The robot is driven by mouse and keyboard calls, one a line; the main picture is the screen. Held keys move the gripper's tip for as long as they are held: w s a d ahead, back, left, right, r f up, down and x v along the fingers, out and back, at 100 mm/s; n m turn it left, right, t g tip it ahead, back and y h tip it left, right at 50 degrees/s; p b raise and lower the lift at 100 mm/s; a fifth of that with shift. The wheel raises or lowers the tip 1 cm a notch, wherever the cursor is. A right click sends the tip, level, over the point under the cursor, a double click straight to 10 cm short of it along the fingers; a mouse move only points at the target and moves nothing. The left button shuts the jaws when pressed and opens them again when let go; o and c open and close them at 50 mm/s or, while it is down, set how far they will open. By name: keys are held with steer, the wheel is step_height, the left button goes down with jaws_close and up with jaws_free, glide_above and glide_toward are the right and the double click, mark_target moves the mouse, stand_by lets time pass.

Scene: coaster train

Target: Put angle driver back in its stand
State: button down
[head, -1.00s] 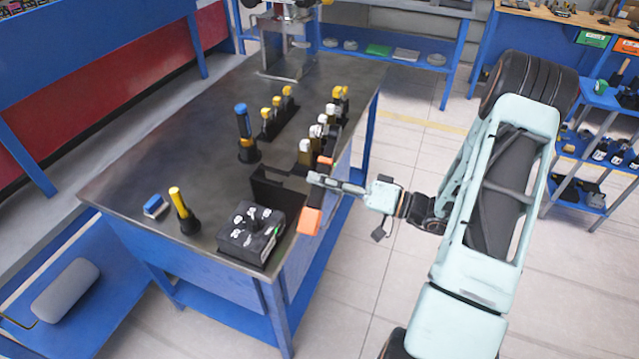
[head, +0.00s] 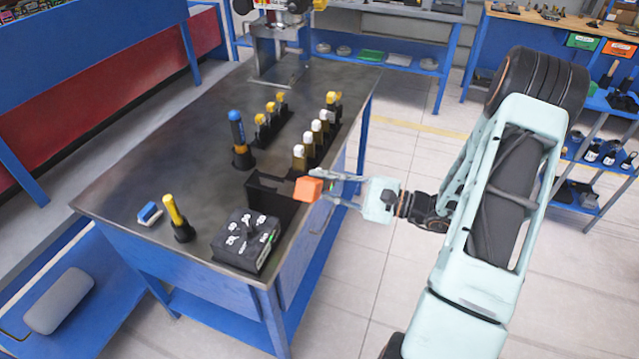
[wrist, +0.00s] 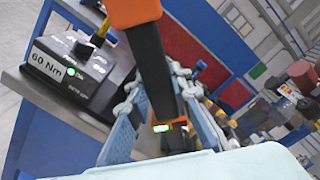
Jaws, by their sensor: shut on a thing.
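My gripper (head: 335,182) is shut on the angle driver, a dark tool with an orange end (head: 308,189), held off the table's right edge. In the wrist view, the driver's black body (wrist: 151,72) stands between the gripper's fingers (wrist: 160,112), with a lit green display low on it and the orange end at the top. A black open holder (head: 268,193), which looks like the stand, sits on the table just left of the orange end. The driver is not seated in it; whether they touch I cannot tell.
A black torque tester (head: 246,240) marked 60 Nm stands just in front of the holder. Behind are a row of white-topped tools (head: 311,138), a blue-handled tool (head: 238,138) and yellow-topped tools (head: 270,118). The dark tabletop (head: 170,140) is clear at left.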

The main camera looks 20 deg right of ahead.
steer(key=m, duration=0.3)
steer(key=shift+d+r+m, duration=0.15)
steer(key=shift+r+m, duration=0.1)
steer(key=shift+m, duration=0.15)
steer(key=m, duration=0.3)
steer(key=shift+d+r, duration=0.15)
steer(key=shift+d, duration=0.1)
steer(key=shift+w+a+r+m+h+b, duration=0.15)
steer(key=shift+w+a+m+b, duration=0.05)
steer(key=shift+w+a+m, duration=0.75)
steer(key=shift+w+a+r+m+h+b, duration=0.15)
steer(key=shift+w+a+m, duration=0.6)
steer(key=shift+m, duration=0.3)
steer(key=x, duration=1)
steer(key=shift+r+b, duration=0.25)
steer(key=shift+b, duration=0.2)
stand_by(2.0)
